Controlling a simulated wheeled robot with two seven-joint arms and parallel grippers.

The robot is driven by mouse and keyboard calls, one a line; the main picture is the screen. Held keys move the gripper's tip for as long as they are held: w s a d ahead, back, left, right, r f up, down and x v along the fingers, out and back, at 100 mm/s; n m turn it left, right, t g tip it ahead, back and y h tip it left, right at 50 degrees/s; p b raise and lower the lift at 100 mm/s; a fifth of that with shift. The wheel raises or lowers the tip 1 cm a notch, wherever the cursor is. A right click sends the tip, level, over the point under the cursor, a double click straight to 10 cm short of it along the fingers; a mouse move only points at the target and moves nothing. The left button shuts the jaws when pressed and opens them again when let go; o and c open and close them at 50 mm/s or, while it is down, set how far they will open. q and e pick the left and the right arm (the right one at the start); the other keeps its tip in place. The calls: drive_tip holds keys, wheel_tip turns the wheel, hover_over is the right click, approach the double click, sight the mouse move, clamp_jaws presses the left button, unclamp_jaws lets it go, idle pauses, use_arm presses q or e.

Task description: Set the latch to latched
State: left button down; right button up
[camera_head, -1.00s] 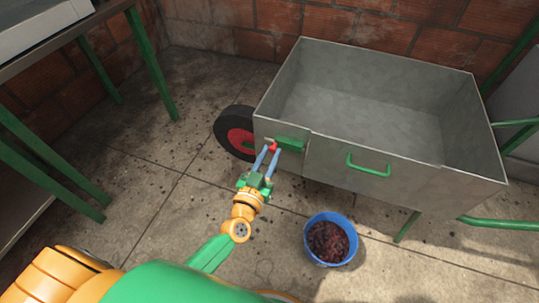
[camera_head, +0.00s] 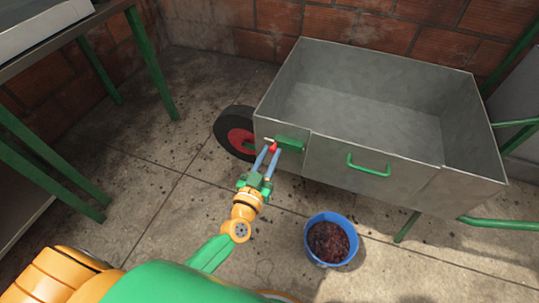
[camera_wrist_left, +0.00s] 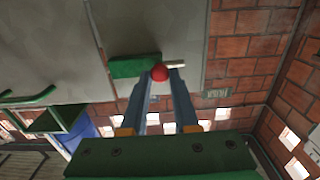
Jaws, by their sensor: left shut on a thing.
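The latch is a green block (camera_head: 290,143) with a red knob (camera_head: 273,147), on the near side of a grey metal cart (camera_head: 340,165), close to its left corner. My left gripper (camera_head: 272,152) reaches it from below with its two blue fingers shut on the red knob. In the left wrist view the red knob (camera_wrist_left: 159,73) sits between the fingertips, with the green latch body (camera_wrist_left: 133,67) to its left and a pale bolt end (camera_wrist_left: 175,64) to its right. My right gripper is not in view.
A green handle (camera_head: 368,168) is on the same cart side, right of the latch. A black wheel with a red hub (camera_head: 240,139) is at the cart's left. A blue bucket (camera_head: 330,240) of dark red stuff stands below on the floor. A green-legged table (camera_head: 150,60) is at the left.

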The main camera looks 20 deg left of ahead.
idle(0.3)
use_arm(q)
drive_tip(key=d, duration=0.4)
drive_tip(key=shift+s+p, duration=0.1)
drive_tip(key=shift+p, duration=0.25)
drive_tip(key=shift+d, duration=0.45)
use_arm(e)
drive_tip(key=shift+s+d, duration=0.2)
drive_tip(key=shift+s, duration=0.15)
use_arm(q)
drive_tip(key=c, duration=0.7)
unclamp_jaws()
drive_tip(key=shift+d, duration=0.1)
drive_tip(key=shift+o, duration=0.2)
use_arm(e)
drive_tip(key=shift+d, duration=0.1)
